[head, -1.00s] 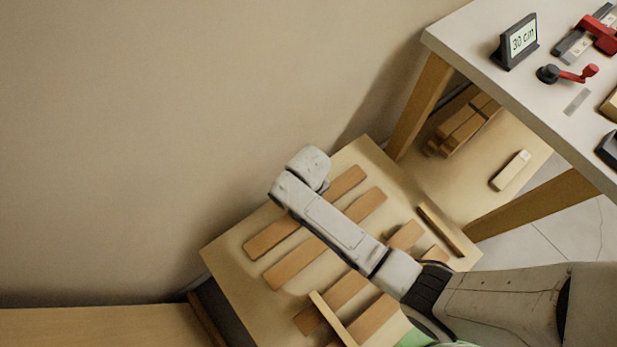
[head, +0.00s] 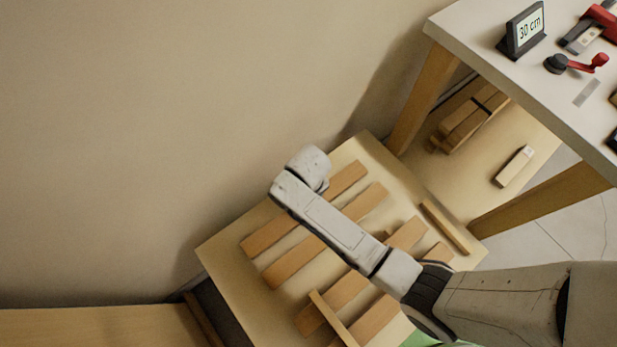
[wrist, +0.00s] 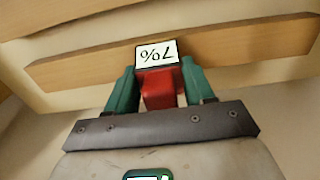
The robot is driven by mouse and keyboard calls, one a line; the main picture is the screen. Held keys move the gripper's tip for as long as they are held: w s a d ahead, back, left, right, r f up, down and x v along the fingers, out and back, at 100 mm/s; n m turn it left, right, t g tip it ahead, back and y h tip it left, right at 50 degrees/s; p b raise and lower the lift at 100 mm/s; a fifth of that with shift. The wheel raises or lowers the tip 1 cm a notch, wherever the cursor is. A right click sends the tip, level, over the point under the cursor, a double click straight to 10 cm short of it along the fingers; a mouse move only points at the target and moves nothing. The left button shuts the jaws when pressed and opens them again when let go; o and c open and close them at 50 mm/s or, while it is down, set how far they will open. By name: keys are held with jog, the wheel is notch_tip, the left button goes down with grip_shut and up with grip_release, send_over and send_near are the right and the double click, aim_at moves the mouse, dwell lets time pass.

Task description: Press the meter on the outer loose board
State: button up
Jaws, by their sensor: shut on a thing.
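My gripper (wrist: 160,95) shows in the wrist view, its green fingers shut on a red meter (wrist: 159,90). The meter's white display reads "7%", upside down in this view. The meter's head end lies against or just in front of a long wooden board (wrist: 85,68); whether it touches cannot be told for certain. In the head view several brown boards lie on a pale wooden panel (head: 222,255), two of them long ones (head: 268,233) (head: 290,265) partly behind my arm. Which is the outer loose board is not clear. The gripper and meter are hidden there.
A white table (head: 470,40) at upper right carries a "30 cm" sign (head: 527,32) and a red-and-black tool (head: 578,63). Stacked wood pieces (head: 465,125) and a small block (head: 514,167) lie beneath it. A plain wall (head: 150,120) stands behind.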

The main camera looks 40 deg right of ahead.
jog(key=shift+f+b, duration=0.3)
jog(key=shift+f, duration=0.2)
dwell(0.5)
jog(key=shift+f, duration=0.15)
dwell(1.5)
jog(key=shift+p, duration=0.35)
notch_tip(320, 180, up, 7)
jog(key=p, duration=0.7)
dwell(0.9)
